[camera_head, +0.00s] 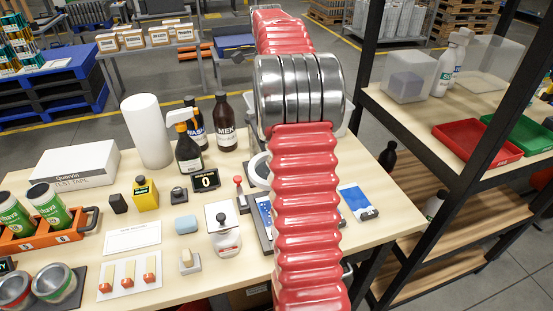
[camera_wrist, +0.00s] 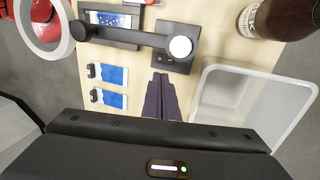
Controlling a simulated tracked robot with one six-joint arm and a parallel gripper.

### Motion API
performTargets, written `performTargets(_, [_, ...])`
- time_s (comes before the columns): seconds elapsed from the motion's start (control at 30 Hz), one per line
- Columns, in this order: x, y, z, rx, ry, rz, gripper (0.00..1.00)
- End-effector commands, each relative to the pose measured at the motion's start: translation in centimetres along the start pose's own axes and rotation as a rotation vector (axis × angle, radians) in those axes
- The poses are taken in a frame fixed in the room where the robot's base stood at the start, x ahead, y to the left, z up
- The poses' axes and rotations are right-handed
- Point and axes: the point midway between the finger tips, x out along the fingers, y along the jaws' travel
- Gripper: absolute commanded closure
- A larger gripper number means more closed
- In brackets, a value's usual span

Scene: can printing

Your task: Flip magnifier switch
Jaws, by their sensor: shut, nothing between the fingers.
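In the wrist view the magnifier (camera_wrist: 130,37) has a dark jointed arm running from a square grey base with a round white cap to the white lens ring (camera_wrist: 68,32) at the upper left. A small dark switch (camera_wrist: 165,58) seems to sit on the near part of that base; its position is too small to tell. My gripper (camera_wrist: 160,76) is shut and empty, its dark fingertips close to the base's near edge. I cannot tell whether they touch. In the head view part of the white lens ring (camera_head: 258,170) shows beside my red-sleeved arm, which hides my gripper and most of the magnifier.
In the wrist view a clear bin (camera_wrist: 202,100) stands right of my fingers, a brown bottle (camera_wrist: 278,18) beyond it, and blue-and-white packets (camera_wrist: 110,98) lie left. In the head view the MEK bottle (camera_head: 226,122) and spray bottle (camera_head: 187,153) stand left of my arm.

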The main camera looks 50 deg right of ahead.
Motion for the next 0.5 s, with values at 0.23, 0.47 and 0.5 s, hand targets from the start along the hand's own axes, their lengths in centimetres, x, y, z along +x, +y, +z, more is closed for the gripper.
performTargets(0.23, [1.4, 0.1, -0.2, 0.003, -0.001, 0.002, 1.0])
performTargets(0.47, [4.4, 0.1, -0.2, 0.004, -0.001, 0.002, 1.0])
performTargets(0.5, [5.0, 0.1, -0.2, 0.004, -0.001, 0.002, 1.0])
